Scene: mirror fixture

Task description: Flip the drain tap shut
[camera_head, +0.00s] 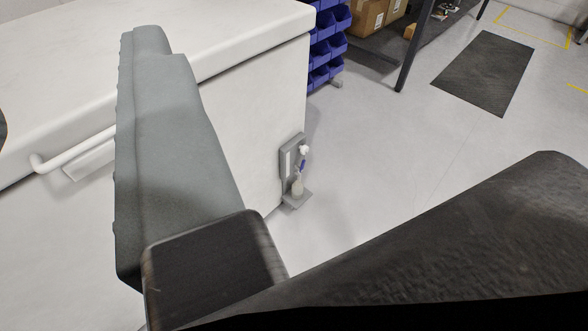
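A small grey fixture (287,165) is mounted low on the side of a white cabinet, near its corner. My gripper (175,150) shows as large grey and dark parts close to the camera, apart from the fixture in the picture. Its fingertips cannot be made out clearly.
The white cabinet (80,40) fills the left, with a white rail handle (75,150) on its front. Blue bins (325,45) and cardboard boxes (372,15) are behind. A dark mat (487,72) lies on the floor. Open grey floor (400,150) lies right of the fixture.

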